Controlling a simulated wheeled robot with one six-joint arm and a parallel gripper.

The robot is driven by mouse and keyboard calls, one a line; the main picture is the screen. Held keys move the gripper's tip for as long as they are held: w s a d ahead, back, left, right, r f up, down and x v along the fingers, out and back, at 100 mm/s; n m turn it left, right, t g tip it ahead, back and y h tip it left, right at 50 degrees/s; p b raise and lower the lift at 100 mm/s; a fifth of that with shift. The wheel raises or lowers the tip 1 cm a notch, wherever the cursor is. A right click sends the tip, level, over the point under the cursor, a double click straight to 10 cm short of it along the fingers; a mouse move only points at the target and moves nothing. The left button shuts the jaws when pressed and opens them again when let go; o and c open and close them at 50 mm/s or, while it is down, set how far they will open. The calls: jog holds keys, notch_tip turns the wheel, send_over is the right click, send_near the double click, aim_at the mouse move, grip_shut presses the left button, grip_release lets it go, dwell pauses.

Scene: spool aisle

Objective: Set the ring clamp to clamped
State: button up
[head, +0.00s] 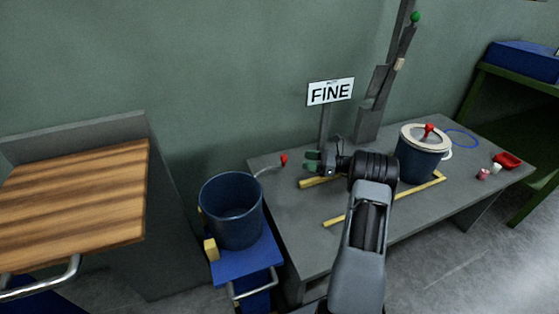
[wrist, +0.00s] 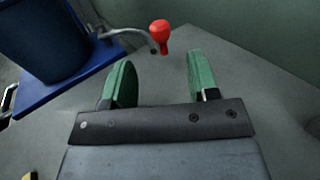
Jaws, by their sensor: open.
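A red knob (head: 284,159) tops a bent grey lever (head: 268,169) that reaches right from beside the dark blue bucket (head: 232,213). In the wrist view the knob (wrist: 160,35) is beyond the fingertips, roughly centred between them, with the lever (wrist: 126,34) running left to the bucket (wrist: 42,35). My gripper (head: 313,161) has green fingers and is open and empty. It is right of the knob in the head view, apart from it; the wrist view also shows the gripper (wrist: 161,72). No label names the ring clamp, and I cannot tell the lever's setting.
The bucket stands on a blue cart (head: 248,262) beside the grey table (head: 290,225). A lidded blue pot (head: 416,165), yellow strips (head: 385,199) and a red dish (head: 508,160) are further right. A wooden-topped bench (head: 75,205) is left.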

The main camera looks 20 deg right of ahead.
jog(key=b+x, duration=0.2)
jog(key=x, duration=0.9)
jog(key=shift+w+a, duration=0.1)
jog(key=shift+a, duration=0.1)
jog(key=shift+c, duration=0.4)
grip_shut()
